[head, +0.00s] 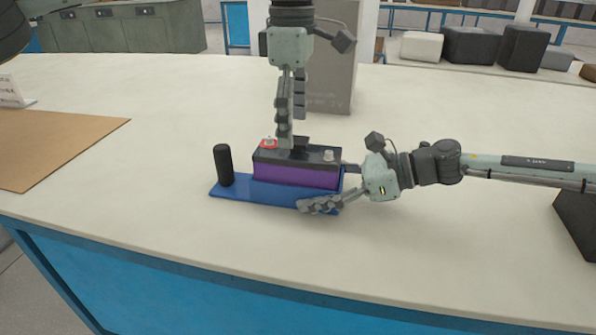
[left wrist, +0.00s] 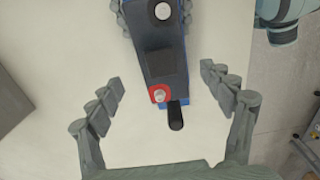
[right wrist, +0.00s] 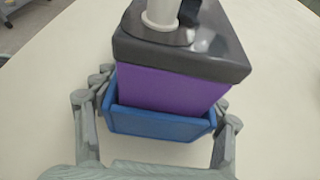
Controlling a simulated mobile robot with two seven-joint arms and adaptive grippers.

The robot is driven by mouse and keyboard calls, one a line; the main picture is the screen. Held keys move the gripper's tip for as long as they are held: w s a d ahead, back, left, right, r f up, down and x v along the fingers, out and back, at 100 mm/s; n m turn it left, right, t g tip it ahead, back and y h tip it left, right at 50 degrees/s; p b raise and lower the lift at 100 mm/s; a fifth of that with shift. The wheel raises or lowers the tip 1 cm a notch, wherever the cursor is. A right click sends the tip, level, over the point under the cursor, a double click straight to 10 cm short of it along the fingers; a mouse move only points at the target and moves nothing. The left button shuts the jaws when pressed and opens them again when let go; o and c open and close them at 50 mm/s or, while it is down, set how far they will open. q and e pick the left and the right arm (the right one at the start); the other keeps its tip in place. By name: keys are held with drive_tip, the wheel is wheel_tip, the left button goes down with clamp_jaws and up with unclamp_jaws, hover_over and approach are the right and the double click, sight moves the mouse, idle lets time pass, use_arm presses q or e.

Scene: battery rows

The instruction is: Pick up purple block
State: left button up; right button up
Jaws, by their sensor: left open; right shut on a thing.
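The purple block (head: 296,174) is a battery-like box with a dark top, a red-ringed terminal and a pale terminal. It sits in a blue tray (head: 237,190) with a black upright post (head: 223,165) at its left end. My left gripper (head: 291,142) is open, pointing down over the block's top; the left wrist view shows its fingers apart on both sides, with nothing between them gripped. My right gripper (head: 325,190) is shut on the blue tray's right end, its fingers along the tray's sides in the right wrist view, below the purple body (right wrist: 170,88).
A brown board (head: 55,148) lies on the white table at the left. A grey box (head: 333,60) stands behind the left gripper. A dark object (head: 577,220) is at the right edge. The table's front is clear.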

sight(298, 160)
use_arm(q)
drive_tip(key=f, duration=0.7)
drive_tip(key=shift+s+d+f, duration=0.2)
drive_tip(key=shift+s+d, duration=0.15)
drive_tip(key=shift+d, duration=0.05)
drive_tip(key=shift+c, duration=0.3)
clamp_jaws()
drive_tip(key=shift+w+r, duration=0.1)
drive_tip(key=shift+r, duration=0.1)
